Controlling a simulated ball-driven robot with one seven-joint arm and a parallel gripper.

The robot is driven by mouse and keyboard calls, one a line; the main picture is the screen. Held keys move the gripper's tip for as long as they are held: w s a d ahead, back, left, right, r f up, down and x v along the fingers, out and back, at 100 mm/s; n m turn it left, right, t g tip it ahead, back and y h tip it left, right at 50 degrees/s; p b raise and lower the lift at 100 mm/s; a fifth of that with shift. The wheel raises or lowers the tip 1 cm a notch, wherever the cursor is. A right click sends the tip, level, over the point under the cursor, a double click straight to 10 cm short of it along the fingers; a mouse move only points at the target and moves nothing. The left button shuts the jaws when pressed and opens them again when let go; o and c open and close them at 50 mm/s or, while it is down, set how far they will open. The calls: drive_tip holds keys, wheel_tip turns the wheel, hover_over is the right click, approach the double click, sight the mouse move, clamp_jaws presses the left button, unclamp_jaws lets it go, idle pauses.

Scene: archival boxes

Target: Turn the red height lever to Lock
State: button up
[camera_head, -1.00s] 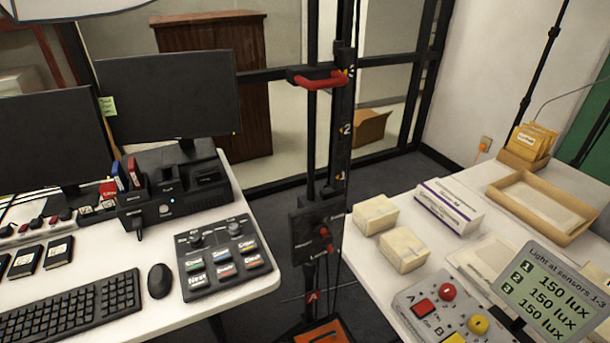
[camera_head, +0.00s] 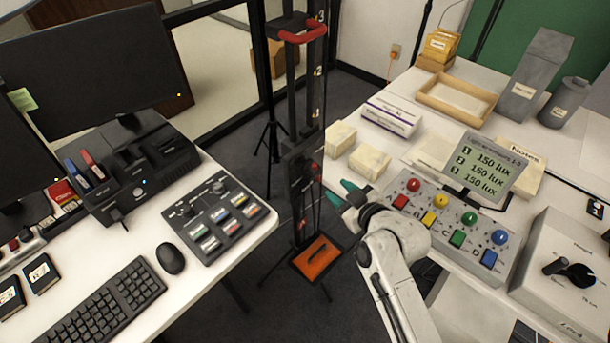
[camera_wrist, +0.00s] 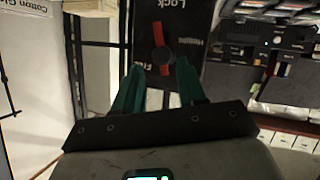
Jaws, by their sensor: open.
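The red height lever (camera_wrist: 161,48) sits on a dark plate (camera_wrist: 185,20) in the wrist view, with "Lock" lettered above it and "Free" partly hidden below. The lever lies nearly along the line between these words; I cannot tell which end is its pointer. In the head view, small red parts (camera_head: 314,166) show on the dark column, too small to read. My gripper (camera_head: 342,193) is open, with teal fingers to the right of the column. In the wrist view my gripper (camera_wrist: 160,72) has its fingertips either side of the lever's lower end; contact cannot be told.
A red handle (camera_head: 303,36) crosses the column higher up, and an orange pedal (camera_head: 317,258) lies at its foot. The left desk (camera_head: 225,250) holds a keyboard and button panel. The right table (camera_head: 400,85) holds boxes and a coloured button panel (camera_head: 455,225).

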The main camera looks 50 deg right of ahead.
sight(319, 176)
drive_tip(key=p+x, duration=0.1)
drive_tip(key=x, duration=0.9)
